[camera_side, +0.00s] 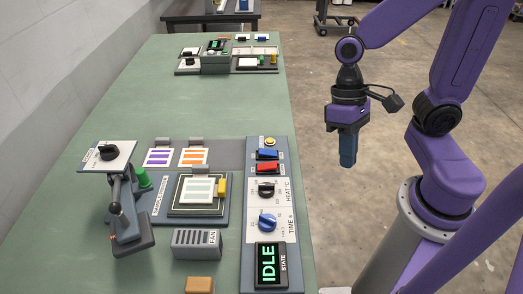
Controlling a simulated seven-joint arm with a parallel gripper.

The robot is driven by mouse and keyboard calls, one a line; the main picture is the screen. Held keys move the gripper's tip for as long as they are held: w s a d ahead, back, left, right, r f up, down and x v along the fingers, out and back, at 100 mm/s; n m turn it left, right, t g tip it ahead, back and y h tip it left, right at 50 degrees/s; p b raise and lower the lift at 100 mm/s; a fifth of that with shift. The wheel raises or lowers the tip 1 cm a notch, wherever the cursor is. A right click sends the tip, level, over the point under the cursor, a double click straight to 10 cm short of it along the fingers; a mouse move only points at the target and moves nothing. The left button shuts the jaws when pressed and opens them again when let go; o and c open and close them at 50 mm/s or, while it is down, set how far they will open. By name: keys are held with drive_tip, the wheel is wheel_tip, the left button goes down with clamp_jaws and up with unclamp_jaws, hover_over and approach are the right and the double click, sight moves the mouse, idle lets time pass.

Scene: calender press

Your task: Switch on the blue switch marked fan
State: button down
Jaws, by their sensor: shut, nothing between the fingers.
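A blue rocker switch (267,155) sits near the far end of the grey control panel (281,145) along the table's right edge. Its small marking is too small to read, and I cannot tell which way it is tipped. A red rocker switch (267,168) sits just in front of it. A grey vented box (195,239) on the table carries the word FAN. My gripper (347,163) is shut and empty, pointing down beyond the table's right edge, to the right of the panel and apart from it.
The panel also holds a yellow button (270,142), a black HEAT knob (266,188), a blue TIME knob (267,222) and a display (270,264) reading IDLE. The press (122,205) stands left. The green table's middle (180,90) is clear.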

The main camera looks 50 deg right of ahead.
drive_tip(key=w+a+m+y, duration=0.25)
drive_tip(key=w+m, duration=0.25)
drive_tip(key=m, duration=0.4)
drive_tip(key=m+t+y, duration=0.6)
drive_tip(key=m, duration=1.4)
hover_over(266, 150)
drive_tip(key=s+d, duration=0.1)
drive_tip(key=shift+s+d+f, duration=0.1)
drive_tip(key=shift+d+f, duration=0.1)
drive_tip(key=shift+f, duration=1.05)
drive_tip(key=shift+f, duration=0.1)
drive_tip(key=shift+w+a+f, duration=0.2)
drive_tip(key=shift+f, duration=1.2)
drive_tip(key=shift+w+a+f, duration=0.2)
drive_tip(key=shift+a+f, duration=0.05)
drive_tip(key=shift+f, duration=1.2)
drive_tip(key=shift+w+a+f, duration=0.2)
drive_tip(key=shift+f, duration=1.2)
drive_tip(key=shift+f, duration=0.15)
drive_tip(key=shift+f, duration=0.25)
